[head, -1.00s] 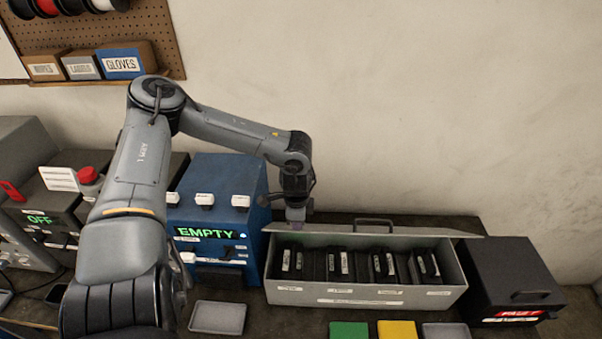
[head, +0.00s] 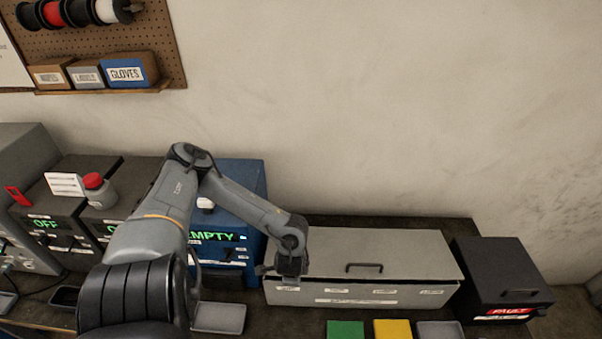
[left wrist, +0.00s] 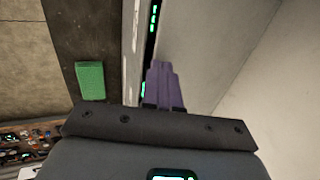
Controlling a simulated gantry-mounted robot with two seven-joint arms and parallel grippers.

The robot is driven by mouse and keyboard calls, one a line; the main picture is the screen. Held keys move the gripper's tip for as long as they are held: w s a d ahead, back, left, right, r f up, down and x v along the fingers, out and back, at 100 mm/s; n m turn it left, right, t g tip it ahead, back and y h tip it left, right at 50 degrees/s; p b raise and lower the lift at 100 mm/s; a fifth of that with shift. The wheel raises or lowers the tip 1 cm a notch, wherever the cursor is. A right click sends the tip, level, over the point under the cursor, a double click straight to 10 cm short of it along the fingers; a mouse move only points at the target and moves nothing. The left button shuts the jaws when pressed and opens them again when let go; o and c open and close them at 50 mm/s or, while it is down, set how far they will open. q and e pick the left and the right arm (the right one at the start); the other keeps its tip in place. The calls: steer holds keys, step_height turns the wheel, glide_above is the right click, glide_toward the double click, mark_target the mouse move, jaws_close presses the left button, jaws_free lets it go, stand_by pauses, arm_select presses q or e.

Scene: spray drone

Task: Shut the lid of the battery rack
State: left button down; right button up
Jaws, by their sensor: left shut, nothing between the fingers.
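The battery rack (head: 360,294) is a long grey box on the bench, with labels along its front wall. Its grey lid (head: 400,252) lies almost flat over the top, with a handle (head: 364,267) near its front edge. A thin dark gap shows between lid and front wall. In the left wrist view green lights (left wrist: 152,42) show through the gap beside the lid (left wrist: 195,45). My left gripper (head: 290,280) is shut and empty at the lid's front left corner. Its purple fingers (left wrist: 163,85) appear against the lid's edge; contact is hard to confirm. My right gripper is out of view.
A blue charger (head: 238,180) reading EMPTY stands left of the rack, and a black box (head: 500,270) marked FAULT stands right. Green (head: 346,330) and yellow (head: 393,330) pads and grey trays (head: 218,318) lie in front. The wall is behind.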

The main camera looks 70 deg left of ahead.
arm_select(q)
steer(key=shift+s+d+f, duration=0.1)
steer(key=shift+d+f, duration=0.1)
steer(key=shift+f, duration=0.75)
